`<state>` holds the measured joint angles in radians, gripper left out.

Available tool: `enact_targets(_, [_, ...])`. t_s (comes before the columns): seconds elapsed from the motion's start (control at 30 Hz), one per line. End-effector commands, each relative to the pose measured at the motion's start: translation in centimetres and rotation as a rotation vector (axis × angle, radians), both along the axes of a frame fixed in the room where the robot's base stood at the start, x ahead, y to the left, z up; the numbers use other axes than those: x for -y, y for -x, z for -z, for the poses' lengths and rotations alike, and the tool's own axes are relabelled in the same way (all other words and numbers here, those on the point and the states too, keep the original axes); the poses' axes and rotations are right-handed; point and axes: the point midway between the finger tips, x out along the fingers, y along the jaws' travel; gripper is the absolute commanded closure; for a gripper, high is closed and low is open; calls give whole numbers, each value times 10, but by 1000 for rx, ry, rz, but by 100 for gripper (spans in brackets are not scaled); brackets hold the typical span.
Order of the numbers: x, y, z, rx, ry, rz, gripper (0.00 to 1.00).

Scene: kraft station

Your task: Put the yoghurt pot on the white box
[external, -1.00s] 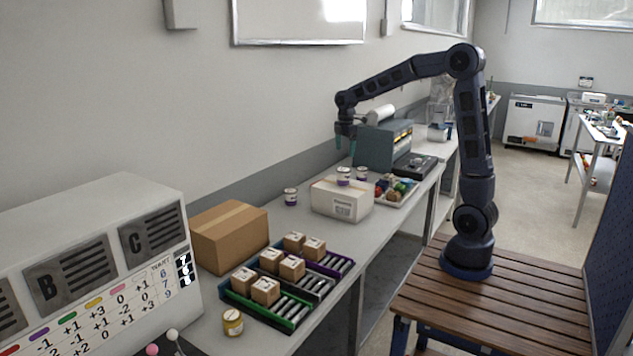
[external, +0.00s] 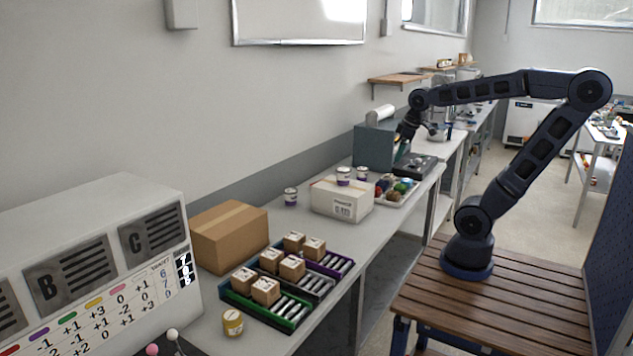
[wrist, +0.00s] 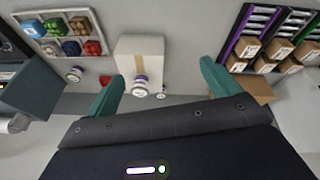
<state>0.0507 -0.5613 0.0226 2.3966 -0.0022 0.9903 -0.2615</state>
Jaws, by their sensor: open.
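The white box (external: 338,201) stands on the bench beside a tray of coloured items. I cannot tell which is the yoghurt pot. My gripper (external: 401,152) is in the air by the grey machine. Its teal fingers are spread and empty in the wrist view (wrist: 162,87).
The grey machine (external: 374,147) and a dark flat device (external: 416,166) stand at the right. The coloured-item tray (external: 411,197) is beside the white box. A cardboard box (external: 229,238), racks with wooden blocks (external: 284,320) and a yellow jar (external: 233,323) are at the near left.

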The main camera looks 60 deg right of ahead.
Motion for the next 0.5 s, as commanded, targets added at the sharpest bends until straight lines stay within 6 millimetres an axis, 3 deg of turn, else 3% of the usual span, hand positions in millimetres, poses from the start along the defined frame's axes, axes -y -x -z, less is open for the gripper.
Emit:
enact_targets(0.03, [-2,15,3,20,-15,34,11])
enact_targets(0.2, [-6,48,15,64,-68,144,11])
enact_targets(0.5, [-8,68,25,88,-104,214,11])
